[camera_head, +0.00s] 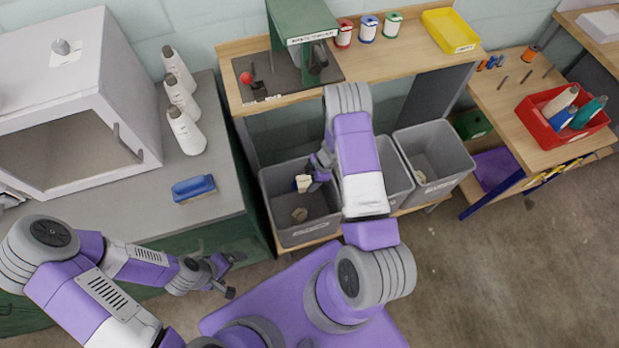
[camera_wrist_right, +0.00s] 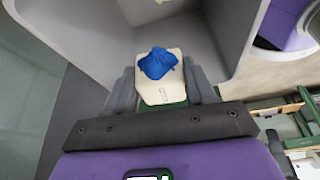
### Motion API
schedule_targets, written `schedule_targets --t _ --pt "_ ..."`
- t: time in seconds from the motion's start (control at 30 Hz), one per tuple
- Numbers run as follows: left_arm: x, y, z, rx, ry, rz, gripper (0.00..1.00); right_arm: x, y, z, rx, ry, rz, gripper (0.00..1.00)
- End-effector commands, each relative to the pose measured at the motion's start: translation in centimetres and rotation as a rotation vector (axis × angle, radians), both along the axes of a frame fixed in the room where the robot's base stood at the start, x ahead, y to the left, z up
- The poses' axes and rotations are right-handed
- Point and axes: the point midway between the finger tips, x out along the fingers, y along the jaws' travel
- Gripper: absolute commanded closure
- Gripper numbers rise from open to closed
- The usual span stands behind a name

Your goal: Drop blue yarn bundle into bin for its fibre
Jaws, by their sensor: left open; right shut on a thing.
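My right gripper (camera_head: 312,178) is shut on a cream piece (camera_head: 303,184) over the left grey bin (camera_head: 285,240). In the right wrist view, the cream piece (camera_wrist_right: 160,92) sits between the fingers of the right gripper (camera_wrist_right: 160,85), with the blue yarn bundle (camera_wrist_right: 157,63) at its far end. Grey bin walls (camera_wrist_right: 100,35) surround that end. In the head view the blue part is not clearly visible. A brownish lump lies in the left bin. The middle bin (camera_head: 397,170) is partly behind my right arm. The right bin (camera_head: 447,180) holds a pale lump. My left gripper (camera_head: 232,276) is open and empty.
The left counter holds white cones (camera_head: 186,130), a blue brush (camera_head: 194,188) and a white cabinet (camera_head: 75,110). Spools (camera_head: 368,27) and a yellow tray (camera_head: 450,31) stand on the shelf above the bins. A red tray (camera_head: 560,135) is on the right table.

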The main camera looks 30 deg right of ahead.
Motion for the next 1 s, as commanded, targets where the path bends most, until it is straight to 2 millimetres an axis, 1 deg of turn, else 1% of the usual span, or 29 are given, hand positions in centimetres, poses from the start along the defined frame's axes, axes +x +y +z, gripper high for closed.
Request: schedule_targets --t 0.03,0.2,0.33,0.57,0.6,0.77,0.8,1.0 --pt "0.0 0.0 -1.1 0.000 0.000 0.000 0.00 0.0 0.0 -1.2 0.000 0.000 -0.001 0.74" --pt "0.0 0.0 -2.7 0.000 0.000 0.000 0.00 0.0 0.0 -2.9 -0.001 0.000 0.000 0.74" --pt "0.0 0.0 -3.2 0.000 0.000 0.000 0.00 0.0 0.0 -3.3 0.000 0.000 0.000 0.74" --pt "0.0 0.0 -3.1 0.000 -0.001 0.000 0.00 0.0 0.0 -3.2 0.000 0.000 0.000 0.74" --pt "0.0 0.0 -3.0 0.000 0.000 0.000 0.00 0.0 0.0 -3.2 0.000 0.000 0.000 0.44" --pt "0.0 0.0 -3.1 0.000 -0.001 0.000 0.00 0.0 0.0 -3.2 0.000 0.000 0.000 0.19" --pt "0.0 0.0 -3.1 0.000 -0.001 0.000 0.00 0.0 0.0 -3.2 0.000 0.000 0.000 0.16" --pt "0.0 0.0 -3.1 0.000 -0.001 0.000 0.00 0.0 0.0 -3.2 0.000 0.000 0.000 0.16"
